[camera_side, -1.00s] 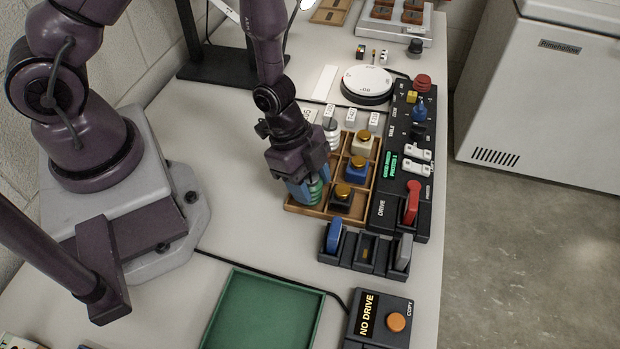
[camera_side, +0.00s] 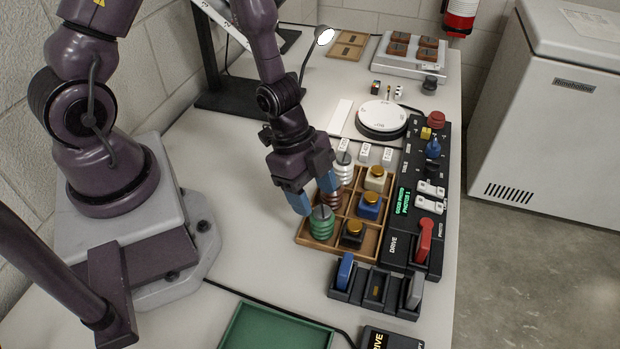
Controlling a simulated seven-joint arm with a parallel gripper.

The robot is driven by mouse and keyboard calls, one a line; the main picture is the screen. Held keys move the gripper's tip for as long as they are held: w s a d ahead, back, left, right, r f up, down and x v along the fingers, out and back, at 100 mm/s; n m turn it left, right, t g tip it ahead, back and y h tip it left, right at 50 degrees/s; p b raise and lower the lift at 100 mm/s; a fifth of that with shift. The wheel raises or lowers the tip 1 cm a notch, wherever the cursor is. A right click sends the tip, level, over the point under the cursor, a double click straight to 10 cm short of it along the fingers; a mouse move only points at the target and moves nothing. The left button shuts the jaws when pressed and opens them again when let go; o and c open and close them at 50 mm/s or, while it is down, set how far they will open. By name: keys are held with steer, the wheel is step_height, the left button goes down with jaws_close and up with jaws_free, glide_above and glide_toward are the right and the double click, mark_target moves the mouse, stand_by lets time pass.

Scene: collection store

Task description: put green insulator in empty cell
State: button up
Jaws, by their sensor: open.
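The green insulator (camera_side: 322,223), ribbed with a small metal pin on top, stands upright in the front left cell of the wooden tray (camera_side: 378,240). My gripper (camera_side: 314,200) has blue fingertips spread apart, just above and behind the green insulator, holding nothing. I cannot tell whether a fingertip touches it. A brown insulator (camera_side: 332,197) is in the cell behind, partly hidden by a fingertip. A white insulator (camera_side: 343,170) stands at the back left.
A black control panel (camera_side: 408,225) with a red lever (camera_side: 424,240) runs along the tray's right. A black switch rack (camera_side: 374,290) stands in front, a green tray (camera_side: 272,327) nearer. A round white disc (camera_side: 382,115) is behind. The table left of the wooden tray is clear.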

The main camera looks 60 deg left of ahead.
steer(key=shift+s+a+r, duration=0.1)
steer(key=shift+s+r, duration=0.1)
steer(key=shift+r, duration=0.05)
steer(key=shift+w+a+r, duration=0.1)
steer(key=shift+a+r, duration=0.2)
steer(key=shift+r, duration=0.5)
steer(key=a+r+n+t+y, duration=0.1)
steer(key=a+r+n+y, duration=0.55)
steer(key=a+r, duration=0.5)
steer(key=s+d+r+n+t+h, duration=0.1)
steer(key=s+d+r+n, duration=0.1)
steer(key=r, duration=0.5)
steer(key=s+d+r+n+t+h, duration=0.1)
steer(key=s+d+r+n+t, duration=0.1)
steer(key=s+r+n, duration=0.3)
steer(key=shift+v, duration=1.05)
steer(key=shift+w+h, duration=0.1)
steer(key=shift+h, duration=0.15)
